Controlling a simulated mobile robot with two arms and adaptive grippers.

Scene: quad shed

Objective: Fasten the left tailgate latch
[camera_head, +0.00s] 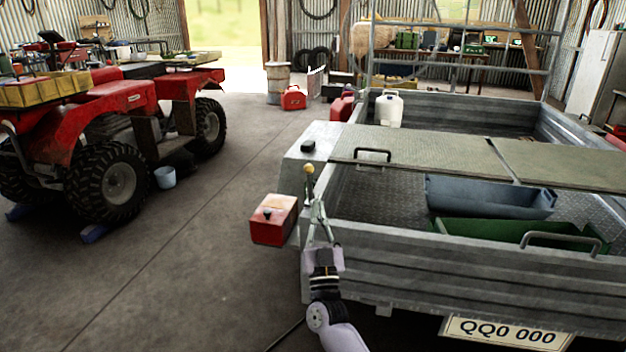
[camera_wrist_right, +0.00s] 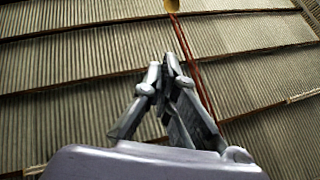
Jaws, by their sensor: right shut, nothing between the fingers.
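The trailer's tailgate (camera_head: 470,270) is a grey ribbed metal panel and stands upright across the back. At its left end a short lever with a yellow knob (camera_head: 309,169) sticks up by the corner. I take this for the left latch; its lower part is hidden behind my gripper. My right gripper (camera_head: 315,206) points up at this corner, shut and empty, its fingertips just below the knob. I cannot tell whether they touch the lever. In the right wrist view the fingers (camera_wrist_right: 167,66) meet at their tips, with a yellowish round thing (camera_wrist_right: 172,5) beyond. My left gripper is not in view.
A red box-shaped thing (camera_head: 273,219) sits left of my right gripper, by the mudguard (camera_head: 312,142). The trailer bed holds a blue-grey trough (camera_head: 488,196) and a green trough (camera_head: 515,235). A red quad bike (camera_head: 115,110) stands left.

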